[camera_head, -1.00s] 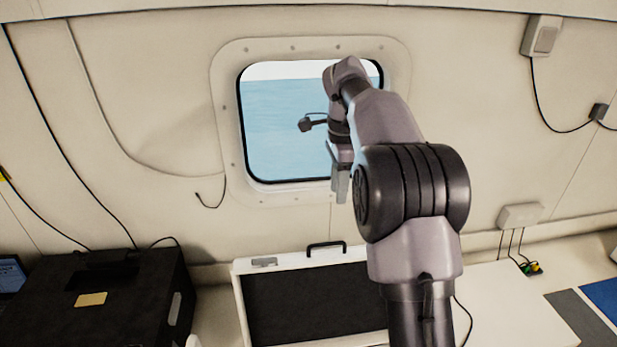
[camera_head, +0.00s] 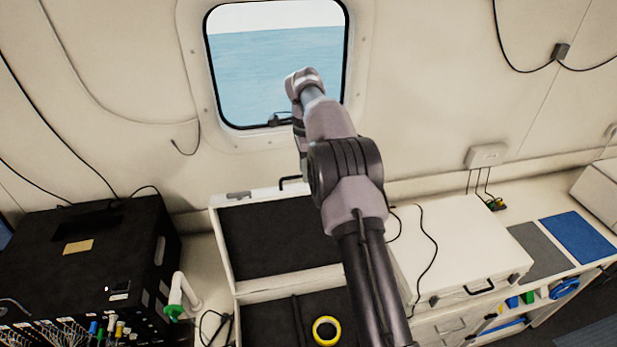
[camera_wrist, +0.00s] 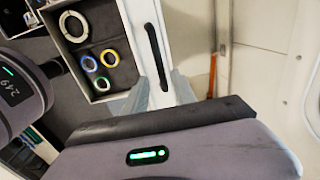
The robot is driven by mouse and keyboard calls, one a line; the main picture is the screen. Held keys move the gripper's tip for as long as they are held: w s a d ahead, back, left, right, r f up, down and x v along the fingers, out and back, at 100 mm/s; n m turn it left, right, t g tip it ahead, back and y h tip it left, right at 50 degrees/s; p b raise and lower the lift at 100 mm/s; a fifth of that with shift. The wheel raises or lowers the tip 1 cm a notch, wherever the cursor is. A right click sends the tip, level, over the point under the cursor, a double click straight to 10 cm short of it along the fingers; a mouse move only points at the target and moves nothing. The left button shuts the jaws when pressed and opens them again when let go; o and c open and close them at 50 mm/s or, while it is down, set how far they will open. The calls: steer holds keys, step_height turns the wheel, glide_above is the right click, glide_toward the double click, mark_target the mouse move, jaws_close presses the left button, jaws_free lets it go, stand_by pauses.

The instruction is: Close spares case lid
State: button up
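The spares case stands open, its lid (camera_head: 275,232) raised with a dark foam lining and a white rim. A black handle (camera_head: 290,184) sits on the lid's top edge. The handle (camera_wrist: 157,58) also shows in the wrist view. The case base (camera_head: 262,322) has dark compartments, with a yellow ring (camera_head: 326,331) inside. My gripper (camera_wrist: 158,92) is open in the wrist view, its two grey fingers apart, with the handle's near end between them in the picture. I cannot tell whether they touch it. In the head view my arm mostly hides the gripper.
A black equipment box (camera_head: 85,255) with cables stands left of the case. A closed white case (camera_head: 455,250) stands to the right. The window (camera_head: 275,70) and wall are close behind the lid. Grey and blue mats (camera_head: 577,237) lie farther right.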

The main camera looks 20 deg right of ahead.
steer(key=shift+w+a+f, duration=0.1)
steer(key=shift+w+f, duration=0.2)
steer(key=shift+w, duration=0.1)
steer(key=shift+s+a+r, duration=0.1)
steer(key=shift+s+r, duration=0.05)
steer(key=shift+s, duration=0.05)
steer(key=shift+c, duration=1.1)
jaws_close()
